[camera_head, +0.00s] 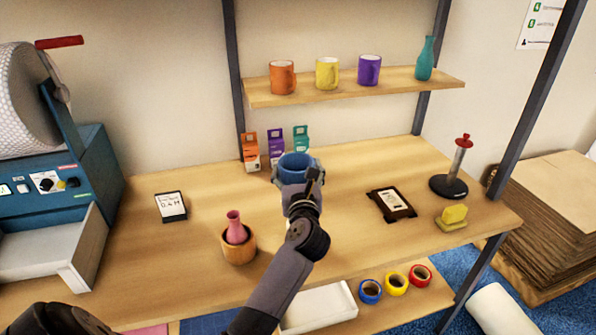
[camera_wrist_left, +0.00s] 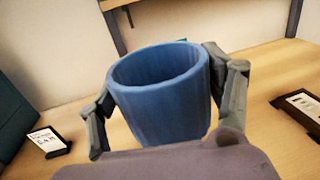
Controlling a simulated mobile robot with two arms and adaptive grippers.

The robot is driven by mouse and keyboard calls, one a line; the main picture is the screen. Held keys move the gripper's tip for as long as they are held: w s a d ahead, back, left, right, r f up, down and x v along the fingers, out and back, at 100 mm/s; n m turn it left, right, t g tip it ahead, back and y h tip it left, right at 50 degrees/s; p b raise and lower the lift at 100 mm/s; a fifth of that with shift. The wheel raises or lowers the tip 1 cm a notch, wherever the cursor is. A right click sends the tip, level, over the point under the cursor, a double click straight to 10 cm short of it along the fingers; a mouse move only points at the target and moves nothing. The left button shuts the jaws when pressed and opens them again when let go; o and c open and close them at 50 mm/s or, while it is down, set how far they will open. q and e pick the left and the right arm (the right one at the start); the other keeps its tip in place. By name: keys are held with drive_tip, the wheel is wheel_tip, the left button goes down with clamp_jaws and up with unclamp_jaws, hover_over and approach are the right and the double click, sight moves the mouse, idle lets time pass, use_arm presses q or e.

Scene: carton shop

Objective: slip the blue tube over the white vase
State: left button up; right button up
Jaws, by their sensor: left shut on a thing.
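My left gripper (camera_head: 297,176) is shut on the blue tube (camera_head: 294,163), with one finger on each side of it. In the left wrist view the tube (camera_wrist_left: 158,97) stands roughly upright between the fingers, its open rim up; only blue wall shows inside. It is over the middle of the table, but I cannot tell whether it touches the top. No white vase shows in either view; it may be hidden behind the tube or my arm. A pink vase (camera_head: 235,229) stands in a wooden ring or cup (camera_head: 239,248) left of my arm. My right gripper is not in view.
Small orange, purple and teal boxes (camera_head: 275,144) stand behind the tube. A dark-framed card (camera_head: 391,204), a yellow block (camera_head: 453,217) and a red-topped post (camera_head: 457,167) are to the right. A display (camera_head: 171,206) and a blue machine (camera_head: 57,183) are left. A shelf (camera_head: 355,88) holds mugs.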

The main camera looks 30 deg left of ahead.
use_arm(q)
wheel_tip(320, 180, down, 2)
drive_tip(key=shift+s+f+b, duration=0.1)
drive_tip(key=shift+f+b, duration=0.15)
drive_tip(key=shift+b, duration=0.75)
drive_tip(key=shift+f+b, duration=0.35)
wheel_tip(320, 180, down, 15)
drive_tip(key=b, duration=1.2)
drive_tip(key=shift+f, duration=0.1)
drive_tip(key=shift+f+b, duration=0.45)
drive_tip(key=shift+f, duration=0.2)
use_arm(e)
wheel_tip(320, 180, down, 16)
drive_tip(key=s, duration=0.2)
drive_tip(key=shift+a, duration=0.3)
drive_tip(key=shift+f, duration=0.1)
use_arm(q)
drive_tip(key=o, duration=0.8)
drive_tip(key=shift+o, duration=0.2)
